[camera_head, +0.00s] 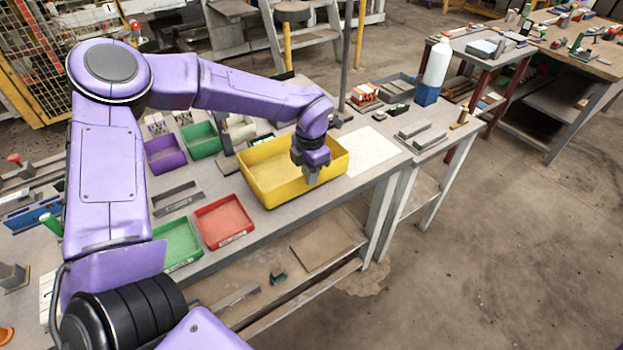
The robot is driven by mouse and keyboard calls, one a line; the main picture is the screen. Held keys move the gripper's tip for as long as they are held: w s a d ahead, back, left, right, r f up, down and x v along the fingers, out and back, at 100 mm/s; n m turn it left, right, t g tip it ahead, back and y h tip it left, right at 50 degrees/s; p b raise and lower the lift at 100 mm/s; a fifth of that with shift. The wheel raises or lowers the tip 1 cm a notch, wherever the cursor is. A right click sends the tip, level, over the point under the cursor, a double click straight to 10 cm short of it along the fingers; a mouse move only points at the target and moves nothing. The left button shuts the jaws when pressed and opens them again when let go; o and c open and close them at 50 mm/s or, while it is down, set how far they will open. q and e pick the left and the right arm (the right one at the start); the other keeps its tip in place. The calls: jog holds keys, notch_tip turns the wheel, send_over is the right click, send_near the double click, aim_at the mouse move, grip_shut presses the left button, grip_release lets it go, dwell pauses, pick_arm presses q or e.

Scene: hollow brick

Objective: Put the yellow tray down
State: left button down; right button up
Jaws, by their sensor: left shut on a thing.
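The yellow tray (275,190) is at the front edge of the workbench (240,245), near the middle of the view. It looks level and upright. My left gripper (312,176) reaches down over the tray's near side and is shut on its near wall. The gripper and wrist hide part of the tray's wall and inside. I cannot tell whether the tray's bottom touches the bench. My right gripper is not in view.
A red tray (223,222) and a green tray (178,245) lie to the left along the front edge. Purple (165,155) and green (201,140) bins stand behind. A pale sheet (372,150) lies to the right. A white bottle (437,62) stands farther right.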

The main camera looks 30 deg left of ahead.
aim_at(310, 189)
pick_arm(q)
jog(key=shift+w+f, duration=0.15)
jog(key=shift+f, duration=0.1)
jog(key=shift+s+f+p, duration=0.2)
jog(key=shift+f+p, duration=0.1)
jog(key=shift+f, duration=0.9)
jog(key=shift+w+f, duration=0.1)
jog(key=shift+f, duration=0.25)
jog(key=shift+w+f, duration=0.15)
jog(key=shift+w, duration=0.05)
jog(key=shift+s+f, duration=0.1)
jog(key=shift+s, duration=0.1)
jog(key=c, duration=1.2)
grip_release()
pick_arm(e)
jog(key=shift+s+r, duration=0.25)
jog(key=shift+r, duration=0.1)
